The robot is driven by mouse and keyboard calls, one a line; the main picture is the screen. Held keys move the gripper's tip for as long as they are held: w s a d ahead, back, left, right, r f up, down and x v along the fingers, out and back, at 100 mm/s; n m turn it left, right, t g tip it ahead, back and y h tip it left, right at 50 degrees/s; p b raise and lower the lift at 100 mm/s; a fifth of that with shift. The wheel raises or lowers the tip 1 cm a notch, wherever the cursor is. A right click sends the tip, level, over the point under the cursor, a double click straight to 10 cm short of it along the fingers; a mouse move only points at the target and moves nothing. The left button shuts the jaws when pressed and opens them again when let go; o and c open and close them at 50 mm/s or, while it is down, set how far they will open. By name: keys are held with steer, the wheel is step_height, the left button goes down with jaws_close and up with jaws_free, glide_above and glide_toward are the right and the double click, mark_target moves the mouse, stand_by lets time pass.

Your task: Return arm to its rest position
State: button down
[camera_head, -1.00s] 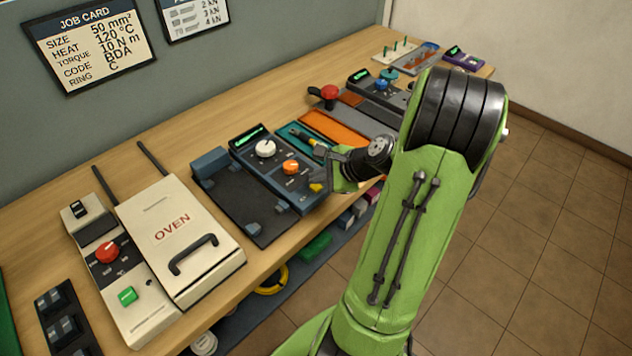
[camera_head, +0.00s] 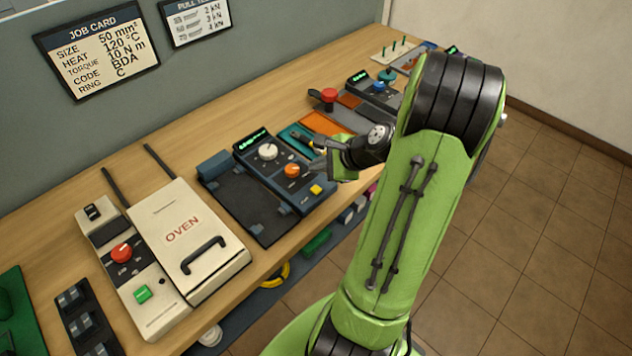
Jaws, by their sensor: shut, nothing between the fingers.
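My green arm rises from the lower middle of the head view and bends at a black-banded joint at the upper right. My gripper (camera_head: 318,163) hangs at the end of the folded forearm, just right of the orange knob on the dark blue control unit (camera_head: 305,207). It is shut, with nothing seen between its fingers. It appears to be above the bench's front part; whether it touches anything cannot be told. Part of the wrist is hidden behind the arm.
The wooden bench (camera_head: 135,165) carries a cream oven (camera_head: 170,220) with a black handle, a panel with a red knob (camera_head: 122,252), an orange mat (camera_head: 325,124) and a red-topped lever (camera_head: 329,95). A job card (camera_head: 98,50) hangs behind. Tiled floor (camera_head: 540,200) at right is clear.

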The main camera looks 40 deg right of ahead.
steer(key=shift+f, duration=0.15)
stand_by(0.6)
steer(key=s+a+r+n+g+h, duration=0.15)
steer(key=a+r+n, duration=0.25)
steer(key=a+n, duration=0.4)
steer(key=s+a+r+n+g+y, duration=0.1)
steer(key=a+r+n+g, duration=0.1)
steer(key=a+r+n, duration=0.55)
steer(key=s+a+r+n+h, duration=0.1)
steer(key=s+a+n, duration=0.6)
steer(key=s, duration=0.5)
steer(key=shift+a+r+n, duration=0.3)
steer(key=shift+n, duration=0.65)
steer(key=shift+h, duration=0.25)
